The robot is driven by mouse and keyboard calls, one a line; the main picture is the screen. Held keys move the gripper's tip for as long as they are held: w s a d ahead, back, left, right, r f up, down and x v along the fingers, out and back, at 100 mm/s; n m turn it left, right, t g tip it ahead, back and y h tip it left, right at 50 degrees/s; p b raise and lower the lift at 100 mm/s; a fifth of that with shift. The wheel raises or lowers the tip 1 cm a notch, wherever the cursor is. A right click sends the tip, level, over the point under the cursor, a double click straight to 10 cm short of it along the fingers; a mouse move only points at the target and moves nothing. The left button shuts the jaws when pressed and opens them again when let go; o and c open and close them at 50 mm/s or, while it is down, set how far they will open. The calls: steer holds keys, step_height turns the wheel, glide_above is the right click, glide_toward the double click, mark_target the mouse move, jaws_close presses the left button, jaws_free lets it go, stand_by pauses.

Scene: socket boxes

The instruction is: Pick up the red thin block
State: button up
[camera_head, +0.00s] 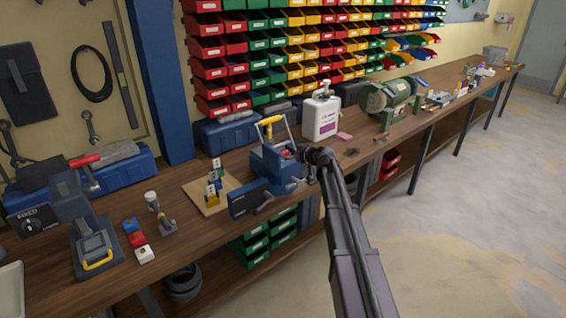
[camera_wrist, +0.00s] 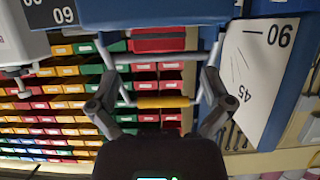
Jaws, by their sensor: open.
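A small red block (camera_head: 138,239) lies on the wooden bench at the lower left of the head view, between a blue block (camera_head: 131,226) and a white block (camera_head: 145,255). I cannot tell how thin it is. It is not seen in the wrist view. My gripper (camera_wrist: 160,82) is open with nothing between its fingers; the fingers stand apart on both sides of the wrist view. In the head view, my arm's end is beside the blue machine with the yellow handle (camera_head: 270,121), well right of the red block. The fingers are hard to make out there.
The yellow handle (camera_wrist: 162,101) shows beyond my fingers in the wrist view. A wooden board (camera_head: 196,196) with small parts and a yellow-grey tool (camera_head: 160,215) stand between the machine and the red block. A white jug (camera_head: 321,116) and green grinder (camera_head: 391,99) stand farther right.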

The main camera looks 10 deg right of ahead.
mark_target(285, 154)
steer(key=shift+w, duration=0.15)
steer(key=shift+b+x, duration=1)
steer(key=shift+x, duration=1.65)
steer(key=shift+d, duration=0.1)
steer(key=c, duration=1)
